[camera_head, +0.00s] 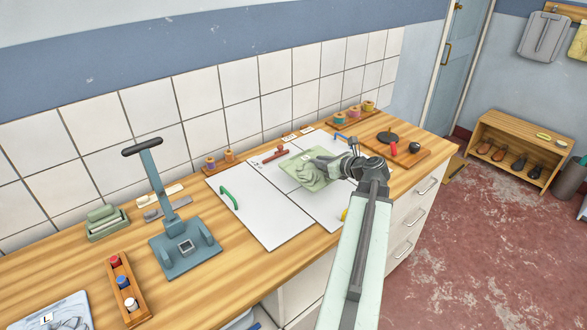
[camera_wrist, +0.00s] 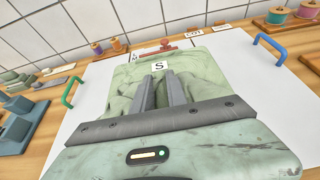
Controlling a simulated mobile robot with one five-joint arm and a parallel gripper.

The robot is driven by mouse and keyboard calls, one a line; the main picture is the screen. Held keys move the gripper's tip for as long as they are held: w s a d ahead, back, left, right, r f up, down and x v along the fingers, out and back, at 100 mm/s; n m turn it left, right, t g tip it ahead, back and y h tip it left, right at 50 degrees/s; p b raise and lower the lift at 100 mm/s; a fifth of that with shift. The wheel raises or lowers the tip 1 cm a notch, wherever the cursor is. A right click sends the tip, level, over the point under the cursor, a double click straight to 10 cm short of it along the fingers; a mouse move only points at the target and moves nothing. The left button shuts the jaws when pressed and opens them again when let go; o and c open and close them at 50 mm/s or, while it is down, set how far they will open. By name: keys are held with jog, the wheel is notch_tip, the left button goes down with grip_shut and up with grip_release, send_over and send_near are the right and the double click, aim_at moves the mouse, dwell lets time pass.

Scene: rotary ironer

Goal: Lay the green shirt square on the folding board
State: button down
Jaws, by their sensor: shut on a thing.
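The green shirt (camera_head: 303,178) lies bunched on the middle of the white folding board (camera_head: 262,215). In the wrist view the shirt (camera_wrist: 125,75) has a white tag marked S near its far edge, and folds rise around my fingers. My gripper (camera_head: 320,163) is shut on the shirt. In the wrist view its two grey fingers (camera_wrist: 160,92) point at the tag. The board has a green handle (camera_head: 229,199) at left, a blue handle (camera_wrist: 270,48) at right and a red handle (camera_head: 275,155) at the far side. My wrist hides the shirt's near part.
More spools (camera_head: 352,114) stand along the tiled wall. A wooden board with a dark disc (camera_head: 388,137) lies to the right.

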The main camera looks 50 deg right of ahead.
aim_at(302, 161)
jog(key=b+x, duration=0.1)
jog(key=x, duration=0.2)
jog(key=b+x, duration=0.1)
jog(key=x, duration=0.2)
jog(key=f+b+x, duration=0.1)
jog(key=b+x, duration=0.1)
jog(key=x, duration=0.1)
jog(key=shift+d+f, duration=0.1)
jog(key=shift+f, duration=0.1)
jog(key=shift+w+f, duration=0.1)
jog(key=shift+w, duration=0.35)
jog(key=w+f+b, duration=0.1)
jog(key=w, duration=0.1)
jog(key=w+f+b, duration=0.2)
jog(key=shift+d, duration=0.2)
jog(key=shift+s+r, duration=0.15)
jog(key=shift+r, duration=0.05)
jog(key=c, duration=1.7)
grip_release()
jog(key=shift+f, duration=0.25)
jog(key=shift+c, duration=0.2)
jog(key=o, duration=0.4)
jog(key=shift+r, duration=0.1)
